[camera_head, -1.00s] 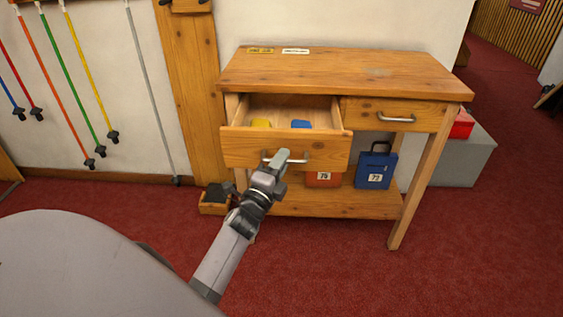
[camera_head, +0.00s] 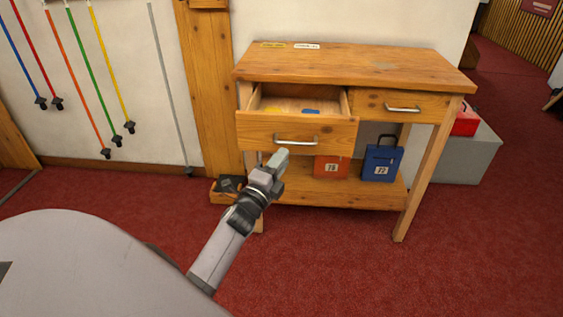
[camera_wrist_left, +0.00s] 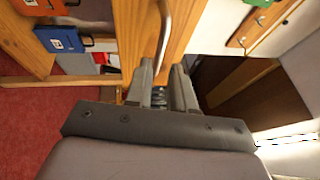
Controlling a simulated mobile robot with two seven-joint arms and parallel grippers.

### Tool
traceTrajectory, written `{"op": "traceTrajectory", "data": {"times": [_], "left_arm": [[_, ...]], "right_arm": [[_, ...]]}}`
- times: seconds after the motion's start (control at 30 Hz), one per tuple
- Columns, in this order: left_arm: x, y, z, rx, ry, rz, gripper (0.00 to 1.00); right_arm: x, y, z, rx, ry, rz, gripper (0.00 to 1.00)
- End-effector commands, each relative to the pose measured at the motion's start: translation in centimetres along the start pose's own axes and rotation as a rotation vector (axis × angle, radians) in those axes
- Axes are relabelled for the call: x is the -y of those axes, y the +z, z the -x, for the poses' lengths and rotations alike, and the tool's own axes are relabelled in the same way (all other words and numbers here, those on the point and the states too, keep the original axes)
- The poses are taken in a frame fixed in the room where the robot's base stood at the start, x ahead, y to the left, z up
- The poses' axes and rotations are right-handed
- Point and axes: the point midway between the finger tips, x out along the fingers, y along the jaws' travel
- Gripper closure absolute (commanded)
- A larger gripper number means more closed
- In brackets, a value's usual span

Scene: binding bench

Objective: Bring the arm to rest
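My left arm reaches up from the bottom of the head view. Its gripper (camera_head: 279,157) is just below and left of the silver handle (camera_head: 296,140) on the pulled-out left drawer (camera_head: 265,131) of the wooden bench (camera_head: 350,66). In the left wrist view the two fingers (camera_wrist_left: 162,82) stand apart with nothing seen between them. The drawer handle (camera_wrist_left: 177,30) shows ahead of them, and the gripper looks clear of it. My right gripper is in neither view.
A blue item (camera_head: 311,112) and a yellow one (camera_head: 273,110) lie in the drawer. The right drawer (camera_head: 402,104) is shut. Orange (camera_head: 331,166) and blue (camera_head: 381,163) tagged cases stand on the lower shelf. Red carpet (camera_head: 330,260) is clear in front.

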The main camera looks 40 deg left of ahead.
Motion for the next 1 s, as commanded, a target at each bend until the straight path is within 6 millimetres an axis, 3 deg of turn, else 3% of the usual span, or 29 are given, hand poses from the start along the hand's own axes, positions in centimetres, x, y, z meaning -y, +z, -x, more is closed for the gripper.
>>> {"op": "traceTrajectory", "data": {"times": [0.53, 0.67, 0.77, 0.87, 1.0], "left_arm": [[0.0, 0.0, 0.0, 0.000, 0.000, 0.000, 0.77], [-0.6, -0.3, 0.9, -0.001, 0.023, 0.047, 0.77], [-2.0, -1.1, 3.0, 0.000, 0.086, 0.178, 0.77], [-4.0, -2.9, 6.7, 0.010, 0.193, 0.394, 0.77], [-6.9, -6.3, 13.1, 0.053, 0.392, 0.748, 0.77]], "right_arm": [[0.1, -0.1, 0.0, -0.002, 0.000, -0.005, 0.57], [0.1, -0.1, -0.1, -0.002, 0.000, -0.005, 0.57], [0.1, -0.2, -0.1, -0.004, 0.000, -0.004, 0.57], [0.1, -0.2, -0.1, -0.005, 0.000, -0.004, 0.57], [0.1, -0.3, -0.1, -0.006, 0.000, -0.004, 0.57]]}}
